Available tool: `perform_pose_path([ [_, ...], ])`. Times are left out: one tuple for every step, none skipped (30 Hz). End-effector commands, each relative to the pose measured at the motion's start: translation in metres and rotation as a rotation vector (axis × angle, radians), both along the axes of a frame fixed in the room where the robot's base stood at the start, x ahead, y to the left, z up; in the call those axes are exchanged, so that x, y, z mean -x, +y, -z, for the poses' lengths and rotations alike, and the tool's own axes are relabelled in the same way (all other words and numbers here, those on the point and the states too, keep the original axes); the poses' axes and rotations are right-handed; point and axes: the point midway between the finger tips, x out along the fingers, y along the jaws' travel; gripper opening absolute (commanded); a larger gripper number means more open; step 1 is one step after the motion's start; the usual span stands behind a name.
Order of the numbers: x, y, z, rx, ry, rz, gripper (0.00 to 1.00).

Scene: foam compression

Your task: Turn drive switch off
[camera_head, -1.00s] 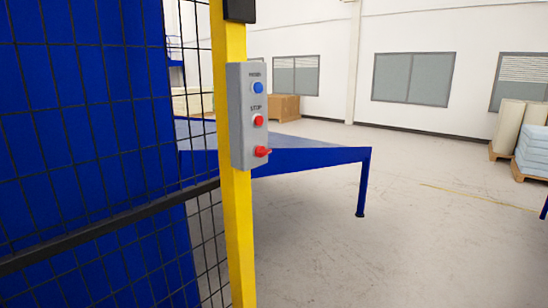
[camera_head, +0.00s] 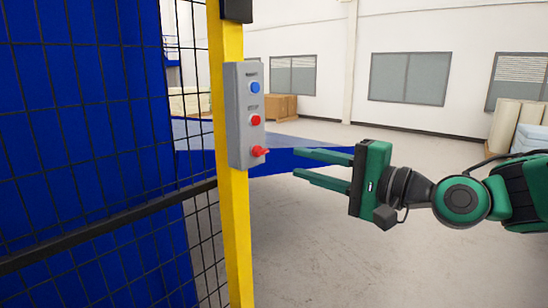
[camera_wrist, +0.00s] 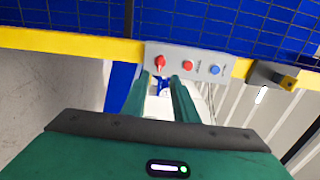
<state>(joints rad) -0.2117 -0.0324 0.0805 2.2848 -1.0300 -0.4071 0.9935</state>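A grey control box (camera_head: 238,116) is fixed to a yellow post (camera_head: 237,235). It carries a blue button (camera_head: 255,87), a red stop button (camera_head: 255,120) and, at the bottom, a red rotary switch (camera_head: 260,152). My gripper (camera_head: 308,168) is to the right of the switch, fingers level and pointing left toward it, parted and empty. In the wrist view the control box (camera_wrist: 190,60) lies ahead of the two green fingers (camera_wrist: 160,82); the red switch (camera_wrist: 160,61) is near the left finger's tip. I see no contact with the switch.
Black wire mesh fencing (camera_head: 100,110) with a blue panel behind it fills the left. A blue table (camera_head: 190,135) stands behind the post. A dark block (camera_wrist: 270,74) is on the post in the wrist view. Open floor (camera_head: 340,265) lies to the right.

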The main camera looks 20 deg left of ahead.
Motion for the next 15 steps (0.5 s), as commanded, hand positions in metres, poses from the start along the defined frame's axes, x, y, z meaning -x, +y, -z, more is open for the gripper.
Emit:
perform_pose_path([
  [-0.002, 0.008, 0.0, 0.0, -0.001, -0.003, 0.26],
  [-0.003, 0.013, 0.0, 0.0, -0.001, -0.004, 0.26],
  [-0.006, 0.019, 0.0, 0.001, -0.001, -0.004, 0.26],
  [-0.008, 0.024, 0.001, 0.002, -0.002, -0.004, 0.26],
  [-0.01, 0.029, 0.001, 0.003, -0.001, -0.003, 0.26],
  [-0.012, 0.036, 0.0, 0.002, -0.002, -0.004, 0.26],
  [-0.015, 0.041, 0.0, 0.002, -0.002, -0.003, 0.26],
  [-0.017, 0.046, 0.0, 0.002, -0.002, -0.003, 0.26],
  [-0.02, 0.052, 0.001, 0.003, -0.002, -0.003, 0.26],
  [-0.021, 0.057, 0.0, 0.003, -0.001, -0.003, 0.26],
  [-0.023, 0.061, 0.0, 0.003, -0.002, -0.002, 0.26],
  [-0.025, 0.066, 0.001, 0.003, -0.002, -0.002, 0.26],
  [-0.026, 0.07, 0.001, 0.004, -0.002, -0.002, 0.26],
  [-0.028, 0.073, 0.001, 0.003, -0.002, -0.002, 0.26],
  [-0.03, 0.077, 0.0, 0.003, -0.002, -0.001, 0.26],
])
